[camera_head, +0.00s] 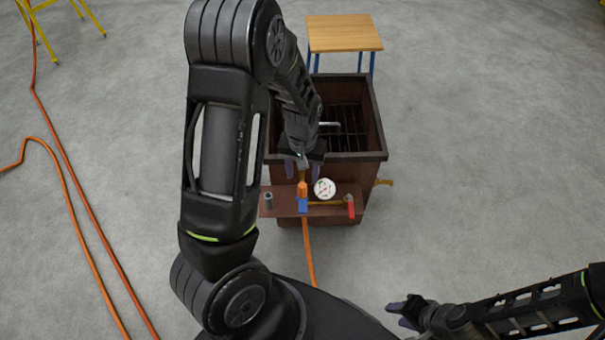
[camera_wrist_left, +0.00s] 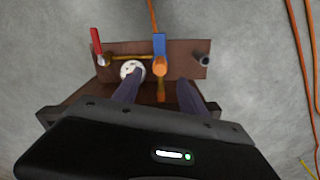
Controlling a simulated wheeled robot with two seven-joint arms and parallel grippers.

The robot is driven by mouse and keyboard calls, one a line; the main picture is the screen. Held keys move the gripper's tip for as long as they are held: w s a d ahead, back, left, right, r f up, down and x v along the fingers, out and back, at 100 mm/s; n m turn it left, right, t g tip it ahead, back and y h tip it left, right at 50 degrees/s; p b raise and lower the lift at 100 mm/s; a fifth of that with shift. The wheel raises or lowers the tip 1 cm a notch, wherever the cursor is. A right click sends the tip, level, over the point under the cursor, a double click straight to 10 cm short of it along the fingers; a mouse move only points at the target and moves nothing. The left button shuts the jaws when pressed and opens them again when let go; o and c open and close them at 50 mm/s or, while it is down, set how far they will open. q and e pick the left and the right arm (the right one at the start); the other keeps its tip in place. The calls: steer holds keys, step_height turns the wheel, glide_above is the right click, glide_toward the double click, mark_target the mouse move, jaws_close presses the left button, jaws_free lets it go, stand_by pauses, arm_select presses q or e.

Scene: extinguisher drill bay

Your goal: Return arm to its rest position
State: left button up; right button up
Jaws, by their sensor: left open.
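My left arm comes in from the left in the head view and reaches over the brown metal bin (camera_head: 375,170). My left gripper (camera_head: 303,172) points down at the panel (camera_head: 284,203) on the bin's front, its two fingers apart. In the left wrist view the left gripper (camera_wrist_left: 160,88) has an orange fitting (camera_wrist_left: 160,66) with a blue handle (camera_wrist_left: 159,44) beyond and between its fingertips; contact cannot be told. My right gripper (camera_head: 398,314) is low at the right, over bare floor, fingers apart and empty.
The panel also carries a white gauge (camera_head: 324,188), a red-handled valve (camera_head: 350,207) and a grey stub (camera_head: 268,200). A wooden table (camera_head: 345,33) stands behind the bin. Orange hoses (camera_head: 75,185) lie on the left floor; a yellow frame stands far left. The right floor is clear.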

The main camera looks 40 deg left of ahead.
stand_by(0.4)
arm_select(q)
steer(key=shift+w, duration=0.3)
steer(key=s+d+f+m+t+h, duration=0.1)
steer(key=d+f, duration=0.3)
steer(key=d, duration=0.3)
steer(key=s+d+f+m+t+h, duration=0.1)
steer(key=d+f+t, duration=0.15)
steer(key=d, duration=0.35)
steer(key=s+d+f+g+h, duration=0.2)
steer(key=s+d+f+g, duration=0.15)
steer(key=s+d, duration=0.95)
step_height(320, 180, up, 11)
steer(key=a+p, duration=0.1)
steer(key=p, duration=1.1)
steer(key=shift+m+t, duration=0.3)
steer(key=shift+t, duration=0.1)
